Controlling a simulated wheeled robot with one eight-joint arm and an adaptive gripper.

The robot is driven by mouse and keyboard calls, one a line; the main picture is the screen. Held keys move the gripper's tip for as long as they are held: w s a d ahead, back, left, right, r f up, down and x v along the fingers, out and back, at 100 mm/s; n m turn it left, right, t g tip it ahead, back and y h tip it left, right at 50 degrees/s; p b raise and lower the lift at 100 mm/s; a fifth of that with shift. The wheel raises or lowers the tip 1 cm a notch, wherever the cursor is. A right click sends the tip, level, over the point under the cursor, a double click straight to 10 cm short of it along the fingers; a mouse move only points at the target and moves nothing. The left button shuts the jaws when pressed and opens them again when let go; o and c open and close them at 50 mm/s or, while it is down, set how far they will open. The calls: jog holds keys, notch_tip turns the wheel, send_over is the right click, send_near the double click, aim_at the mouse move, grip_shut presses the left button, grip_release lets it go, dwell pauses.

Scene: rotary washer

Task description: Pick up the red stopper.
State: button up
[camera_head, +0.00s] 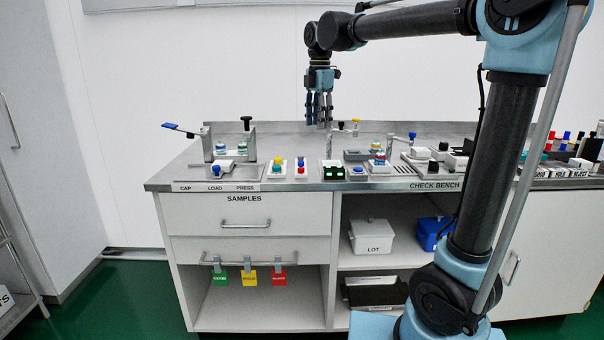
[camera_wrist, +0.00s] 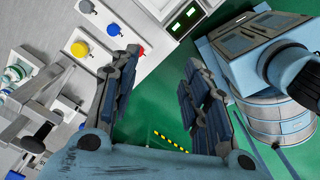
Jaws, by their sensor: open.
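I cannot tell for sure which red piece is the stopper. My gripper (camera_head: 319,118) hangs above the back of the bench, fingers pointing down, apart from the red piece. In the wrist view its fingers (camera_wrist: 160,85) are spread with nothing between them.
The steel bench top (camera_head: 270,128) has bare room at the back. A press fixture (camera_head: 230,165) stands left, and a grey fixture (camera_head: 357,155) stands right. Several coloured caps (camera_head: 566,136) stand at the far right. A LOT box (camera_head: 371,236) sits on a shelf below.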

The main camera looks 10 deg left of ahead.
aim_at(301, 168)
jog(key=a+n, duration=0.3)
jog(key=a, duration=0.3)
jog(key=f, duration=1.6)
jog(key=shift+w+d+f, duration=0.1)
jog(key=shift+w, duration=0.1)
jog(key=c, duration=0.8)
